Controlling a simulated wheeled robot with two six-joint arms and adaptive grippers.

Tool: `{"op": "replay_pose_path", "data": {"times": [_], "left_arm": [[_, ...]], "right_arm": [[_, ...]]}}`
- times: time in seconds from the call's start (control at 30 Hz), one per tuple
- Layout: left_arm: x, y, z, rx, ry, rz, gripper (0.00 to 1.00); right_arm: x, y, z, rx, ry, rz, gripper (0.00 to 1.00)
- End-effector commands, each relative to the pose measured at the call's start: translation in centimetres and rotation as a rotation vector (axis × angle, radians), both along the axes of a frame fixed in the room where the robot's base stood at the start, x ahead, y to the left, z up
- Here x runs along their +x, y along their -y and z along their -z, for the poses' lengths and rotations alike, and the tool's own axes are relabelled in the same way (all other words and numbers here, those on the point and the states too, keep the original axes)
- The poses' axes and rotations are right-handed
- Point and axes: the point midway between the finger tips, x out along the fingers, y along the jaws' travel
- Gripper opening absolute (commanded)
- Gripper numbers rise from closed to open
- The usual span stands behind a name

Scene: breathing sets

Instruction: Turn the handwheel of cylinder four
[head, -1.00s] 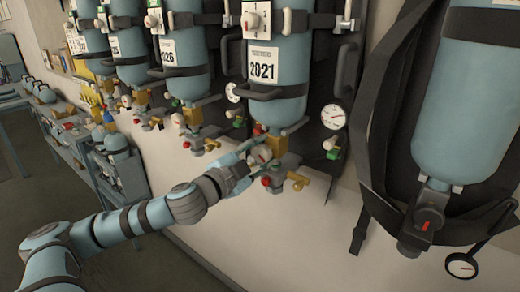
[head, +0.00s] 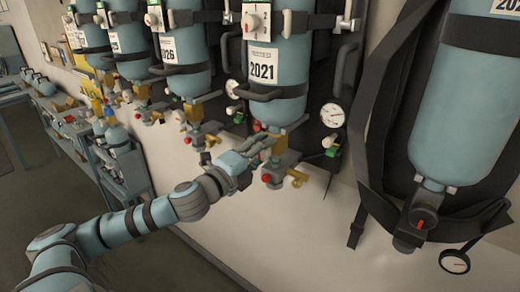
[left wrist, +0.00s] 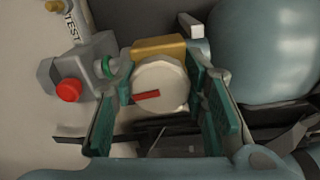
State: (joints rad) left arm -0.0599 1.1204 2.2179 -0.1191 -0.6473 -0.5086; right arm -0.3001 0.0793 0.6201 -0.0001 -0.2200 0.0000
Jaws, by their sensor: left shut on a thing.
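The cylinder with the 2021 label (head: 277,58) hangs upright on the wall in the middle of the head view. I cannot read a cylinder number there. My left gripper (head: 268,145) is at the valve below it and mostly hides its handwheel. In the left wrist view, the round cream handwheel (left wrist: 170,76) has a red mark pointing left. My left gripper's green-padded fingers (left wrist: 163,92) are on its left and right sides, shut on it. A brass valve block (left wrist: 158,47) sits behind the wheel. My right gripper is not in view.
A red knob (left wrist: 69,90) sits left of the wheel. A brass outlet (head: 296,178) is right of the gripper. A gauge (head: 333,115) hangs nearby. More cylinders (head: 183,70) line the left; a strapped cylinder (head: 455,120) hangs right.

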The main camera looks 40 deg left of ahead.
Motion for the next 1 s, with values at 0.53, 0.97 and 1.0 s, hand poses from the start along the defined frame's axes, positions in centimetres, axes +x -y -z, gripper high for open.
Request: {"op": "replay_pose_path", "data": {"times": [0.53, 0.97, 1.0], "left_arm": [[0.05, 0.02, -0.41, 0.095, 0.007, 0.0, 0.12], [0.0, 0.01, -0.23, 0.09, 0.002, 0.0, 0.6], [0.0, 0.0, -0.21, 0.09, 0.002, 0.0, 0.6]], "right_arm": [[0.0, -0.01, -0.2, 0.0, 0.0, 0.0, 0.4], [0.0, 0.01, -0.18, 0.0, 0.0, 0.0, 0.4], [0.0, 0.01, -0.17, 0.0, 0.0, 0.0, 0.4]]}}
